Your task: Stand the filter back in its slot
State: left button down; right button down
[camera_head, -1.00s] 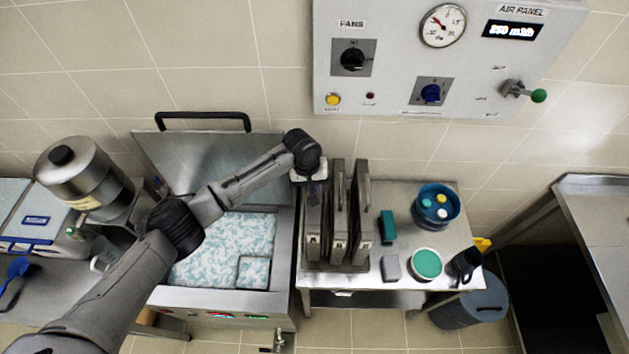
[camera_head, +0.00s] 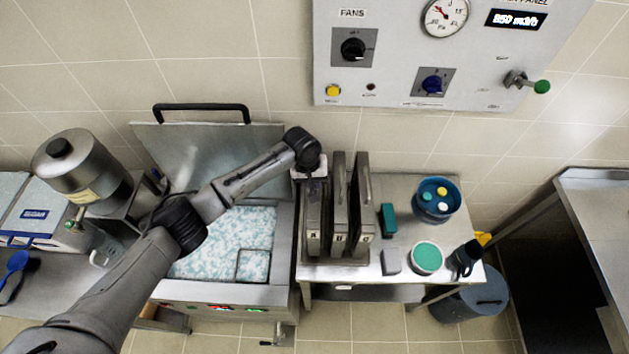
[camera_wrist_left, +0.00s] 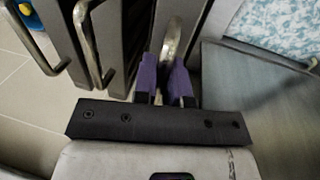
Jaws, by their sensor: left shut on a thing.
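Three dark grey filters stand upright side by side in a rack on the steel side table: the left filter (camera_head: 314,228), the middle filter (camera_head: 339,205) and the right filter (camera_head: 361,205). Each has a loop handle along its upper edge. My left gripper (camera_head: 314,178) is over the back end of the left filter. In the left wrist view its purple fingers (camera_wrist_left: 167,82) are shut on that filter's metal handle (camera_wrist_left: 173,38). The rack's slots and the filter's lower edge are hidden. My right gripper is not in view.
Left of the rack is an open vat (camera_head: 225,250) with its lid raised. A wall panel (camera_head: 400,70) hangs above.

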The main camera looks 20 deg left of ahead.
pick_arm(q)
jog(key=shift+w+f, duration=0.1)
jog(key=shift+f, duration=0.6)
dwell(0.6)
jog(key=c, duration=1.3)
grip_release()
jog(key=shift+o, duration=1)
jog(key=shift+f, duration=0.15)
notch_tip(320, 180, up, 14)
jog(key=s+a+b, duration=0.1)
jog(key=a+b, duration=0.1)
jog(key=shift+a, duration=0.25)
jog(key=shift+f, duration=0.1)
